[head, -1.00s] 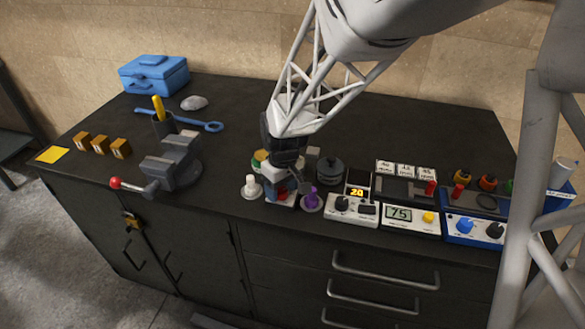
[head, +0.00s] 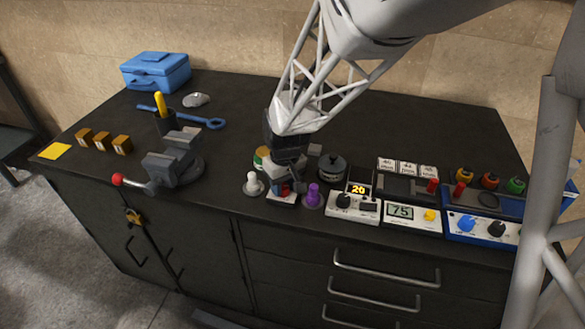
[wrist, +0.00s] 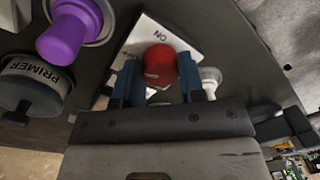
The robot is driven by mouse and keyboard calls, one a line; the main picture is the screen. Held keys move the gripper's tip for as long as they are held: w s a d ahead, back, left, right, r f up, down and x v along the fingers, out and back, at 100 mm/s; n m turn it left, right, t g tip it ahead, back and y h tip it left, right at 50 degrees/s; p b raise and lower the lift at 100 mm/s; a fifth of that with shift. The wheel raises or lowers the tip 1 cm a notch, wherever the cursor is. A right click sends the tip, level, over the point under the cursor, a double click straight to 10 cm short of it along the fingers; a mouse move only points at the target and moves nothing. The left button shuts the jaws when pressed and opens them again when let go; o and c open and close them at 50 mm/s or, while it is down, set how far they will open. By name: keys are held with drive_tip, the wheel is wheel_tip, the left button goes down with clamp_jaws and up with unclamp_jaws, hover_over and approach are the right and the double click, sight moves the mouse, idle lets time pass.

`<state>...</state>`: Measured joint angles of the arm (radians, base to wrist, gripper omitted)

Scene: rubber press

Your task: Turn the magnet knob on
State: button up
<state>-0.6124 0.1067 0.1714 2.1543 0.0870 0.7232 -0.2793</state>
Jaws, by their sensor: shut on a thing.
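The red knob (wrist: 160,65) stands on a white base plate (wrist: 151,32) lettered "ON" in the wrist view. In the head view, the red knob (head: 285,189) shows small and partly hidden under my gripper, at the bench's front edge. My gripper (wrist: 157,82) has its two blue fingers on either side of the knob and is shut on it. The gripper also shows in the head view (head: 284,185), pointing down. The fingers cover parts of the plate, and I cannot read the knob's angle.
A purple-topped piece (wrist: 70,35) and a dark PRIMER container (wrist: 32,85) stand close left in the wrist view. A white knob-like piece (head: 253,184) stands left of my gripper in the head view. A display box (head: 352,207) stands to its right.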

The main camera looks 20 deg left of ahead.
sight(284, 188)
drive_tip(key=m, duration=0.7)
drive_tip(key=shift+m, duration=0.4)
drive_tip(key=m, duration=0.3)
drive_tip(key=shift+m+t, duration=0.3)
drive_tip(key=shift+m, duration=2)
drive_tip(key=shift+a, duration=0.1)
drive_tip(key=o, duration=0.9)
drive_tip(key=shift+s, duration=0.1)
drive_tip(key=shift+r, duration=0.1)
drive_tip(key=shift+s+d+r, duration=0.1)
drive_tip(key=shift+d+r, duration=0.05)
drive_tip(key=shift+r, duration=1.75)
drive_tip(key=shift+d+r, duration=0.1)
drive_tip(key=shift+r, duration=1.8)
